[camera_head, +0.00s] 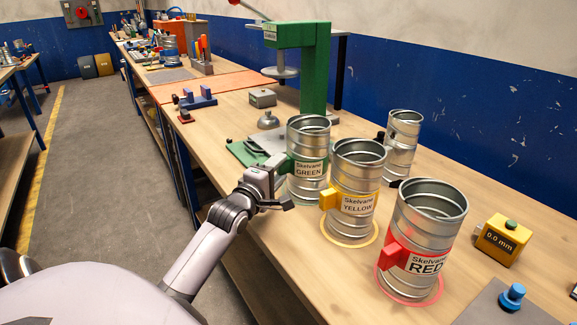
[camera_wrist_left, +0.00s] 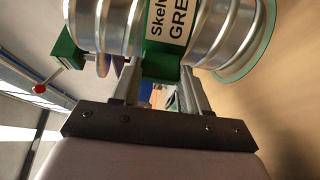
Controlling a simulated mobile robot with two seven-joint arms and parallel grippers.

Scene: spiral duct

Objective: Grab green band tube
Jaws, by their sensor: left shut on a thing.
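The green band tube (camera_head: 308,136) is a spiral metal duct with a green label band reading "Skelvana GREEN". It stands upright on the workbench, at the far end of a row of labelled tubes. My left gripper (camera_head: 284,178) comes in from the left and is shut on its green band. In the left wrist view the fingers (camera_wrist_left: 163,88) close on the green band (camera_wrist_left: 160,62), with a green ring (camera_wrist_left: 250,60) at the tube's base. I cannot tell if the base touches the bench. My right gripper is not in view.
The yellow band tube (camera_head: 357,178) stands close beside the green one, and the red band tube (camera_head: 428,222) is nearer. An unlabelled tube (camera_head: 403,140) stands behind. A green press (camera_head: 313,70) rises beyond. A yellow gauge block (camera_head: 502,240) sits at right.

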